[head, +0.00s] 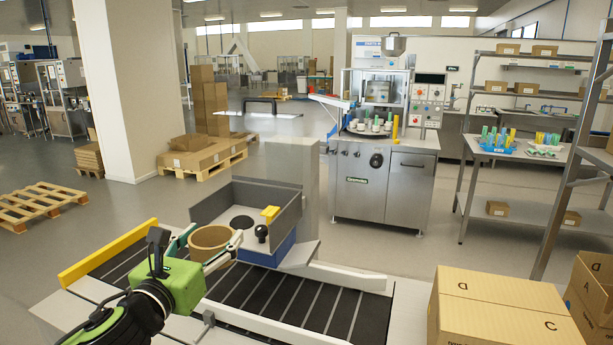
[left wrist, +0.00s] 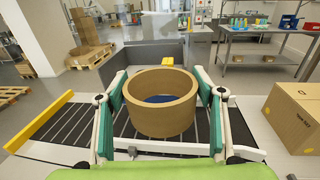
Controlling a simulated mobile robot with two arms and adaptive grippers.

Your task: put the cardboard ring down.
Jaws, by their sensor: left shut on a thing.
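The cardboard ring (head: 209,254) is a tan, open cylinder. My left gripper (head: 213,239) is shut on it, with one green-and-white finger on each side of its wall. The ring appears above the dark slatted conveyor (head: 262,300), in front of a grey-walled station (head: 275,222). I cannot tell whether its bottom touches anything. My right gripper is not in view.
The station has a black disc (head: 242,223), a yellow block (head: 270,213) and a black knob (head: 261,233). A yellow rail (head: 105,254) edges the conveyor at left, and a white rail (head: 275,329) runs along its front. Cardboard boxes (head: 500,312) stand at right.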

